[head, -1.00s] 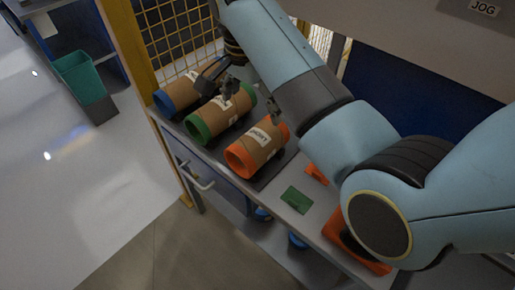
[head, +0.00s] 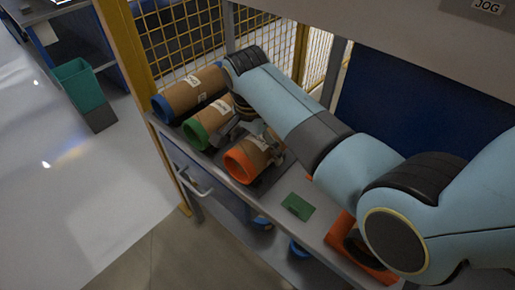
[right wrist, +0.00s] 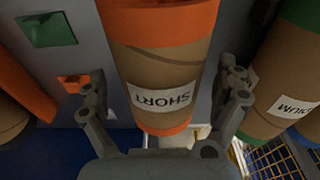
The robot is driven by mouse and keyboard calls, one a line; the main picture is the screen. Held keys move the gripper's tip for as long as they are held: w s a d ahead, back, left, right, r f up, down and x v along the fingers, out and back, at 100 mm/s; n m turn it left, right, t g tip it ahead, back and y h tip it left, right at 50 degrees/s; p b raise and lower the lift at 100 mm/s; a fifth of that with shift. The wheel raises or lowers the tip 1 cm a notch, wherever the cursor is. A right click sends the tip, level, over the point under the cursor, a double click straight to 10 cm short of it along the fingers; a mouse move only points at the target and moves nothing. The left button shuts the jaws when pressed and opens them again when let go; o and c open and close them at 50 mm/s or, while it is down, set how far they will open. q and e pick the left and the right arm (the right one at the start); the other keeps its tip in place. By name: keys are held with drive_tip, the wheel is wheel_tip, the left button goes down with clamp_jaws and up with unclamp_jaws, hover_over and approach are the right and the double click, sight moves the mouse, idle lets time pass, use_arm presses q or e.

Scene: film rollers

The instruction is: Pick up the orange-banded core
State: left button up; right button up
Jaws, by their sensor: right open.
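The orange-banded core (head: 243,162) is a brown cardboard tube with orange ends, lying on its side at the right end of a row of cores on the bench. In the right wrist view the core (right wrist: 160,62) shows a white label reading SHORT and lies between my fingers. My right gripper (head: 252,140) is open, with one finger on each side of the tube; it also shows in the right wrist view (right wrist: 166,98). I cannot tell whether the fingers touch it. My left gripper is out of view.
A green-banded core (head: 207,120) lies close to the left of the orange one, with a blue-banded core (head: 190,92) behind it. A green plate (head: 297,207) lies on the bench to the right. Yellow mesh (head: 170,38) stands behind the row.

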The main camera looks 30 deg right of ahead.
drive_tip(key=shift+w+d+f, duration=0.1)
drive_tip(key=shift+w+f, duration=0.05)
drive_tip(key=shift+f, duration=0.6)
drive_tip(key=c, duration=1.3)
drive_tip(key=shift+c, duration=0.3)
drive_tip(key=shift+r, duration=0.15)
